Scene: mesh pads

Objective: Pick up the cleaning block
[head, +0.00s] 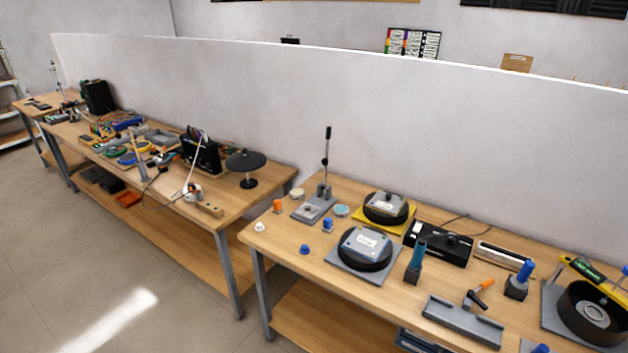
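I cannot tell for sure which item is the cleaning block; no readable label marks it. Two small labelled grey blocks stand out on the near bench: a front block (366,243) on a black round disc over a grey mat, and a rear block (386,201) on a similar disc over a yellow mat. A long pale bar (504,256) lies further right, near the wall. Neither of my grippers shows in the head view.
The near wooden bench (290,245) also holds a lever press (325,170), a black box (437,243), a grey tray (462,322) and a dark round drum (592,312). A cluttered second bench stands left. The floor (120,270) in front is clear.

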